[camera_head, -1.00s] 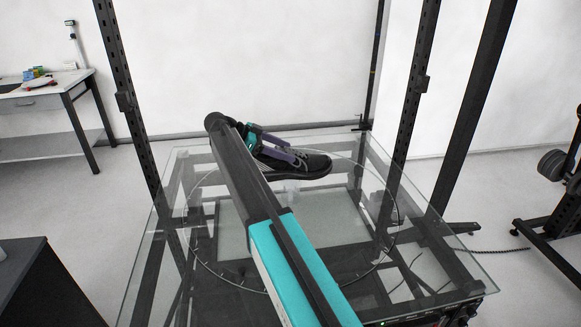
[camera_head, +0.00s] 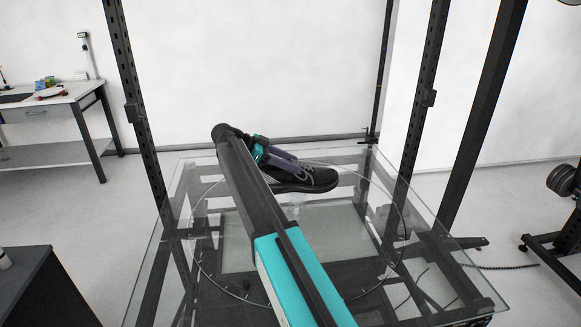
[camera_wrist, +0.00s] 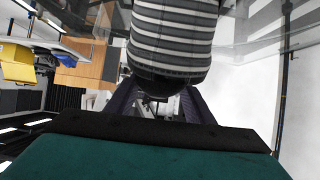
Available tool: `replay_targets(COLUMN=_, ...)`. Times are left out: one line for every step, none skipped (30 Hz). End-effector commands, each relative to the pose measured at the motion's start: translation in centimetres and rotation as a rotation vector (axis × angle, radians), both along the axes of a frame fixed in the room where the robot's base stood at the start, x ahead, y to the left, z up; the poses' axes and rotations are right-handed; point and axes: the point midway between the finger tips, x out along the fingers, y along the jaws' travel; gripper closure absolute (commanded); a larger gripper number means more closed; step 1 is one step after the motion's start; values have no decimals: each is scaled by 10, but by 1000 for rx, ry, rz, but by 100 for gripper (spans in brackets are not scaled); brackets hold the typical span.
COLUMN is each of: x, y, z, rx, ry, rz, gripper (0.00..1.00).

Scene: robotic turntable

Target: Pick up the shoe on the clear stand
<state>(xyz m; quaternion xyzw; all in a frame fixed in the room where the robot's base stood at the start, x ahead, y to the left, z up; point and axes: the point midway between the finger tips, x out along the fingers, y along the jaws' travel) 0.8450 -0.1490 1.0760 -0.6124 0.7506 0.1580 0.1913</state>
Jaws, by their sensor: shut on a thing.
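The black shoe (camera_head: 318,180) has a dark sole and points its toe to the right in the head view. The clear stand (camera_head: 297,204) shows faintly below it on the glass turntable (camera_head: 232,255). I cannot tell whether the shoe touches the stand. My gripper (camera_head: 294,161) is shut on the shoe at its heel side, and my arm hides part of that end. In the wrist view the grey and white striped part of the shoe (camera_wrist: 172,38) lies beyond the purple fingers of my gripper (camera_wrist: 160,98). The fingertips are partly hidden.
Dark upright posts (camera_head: 137,110) frame the glass top on both sides. A workbench (camera_head: 50,110) stands at the far left, and a dark cabinet (camera_head: 45,290) is at the near left. A weight rack (camera_head: 562,205) is at the right. The glass around the shoe looks clear.

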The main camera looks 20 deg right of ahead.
Motion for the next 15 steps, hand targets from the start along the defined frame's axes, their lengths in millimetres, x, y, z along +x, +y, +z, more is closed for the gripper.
replay_targets(x=0, y=0, z=3, rx=-2, ry=-2, rz=0, gripper=100)
replay_targets(x=0, y=0, z=5, rx=-3, ry=-3, rz=-1, gripper=100)
replay_targets(x=1, y=0, z=8, rx=-3, ry=-3, rz=0, gripper=100)
replay_targets(x=1, y=0, z=10, rx=-3, ry=-3, rz=0, gripper=100)
replay_targets(x=1, y=0, z=11, rx=-3, ry=-3, rz=0, gripper=100)
replay_targets(x=1, y=0, z=14, rx=-3, ry=-4, rz=0, gripper=100)
replay_targets(x=1, y=0, z=17, rx=-3, ry=-4, rz=0, gripper=100)
replay_targets(x=1, y=0, z=19, rx=-3, ry=-4, rz=0, gripper=100)
replay_targets(x=1, y=0, z=22, rx=-4, ry=-4, rz=0, gripper=100)
replay_targets(x=1, y=0, z=25, rx=-4, ry=-4, rz=0, gripper=100)
replay_targets(x=1, y=0, z=28, rx=-4, ry=-4, rz=0, gripper=100)
replay_targets(x=1, y=0, z=31, rx=-4, ry=-3, rz=-1, gripper=100)
replay_targets(x=0, y=0, z=33, rx=-4, ry=-3, rz=-1, gripper=100)
replay_targets(x=-5, y=-1, z=32, rx=-4, ry=-2, rz=-1, gripper=100)
replay_targets(x=-8, y=-2, z=32, rx=-4, ry=-2, rz=-1, gripper=100)
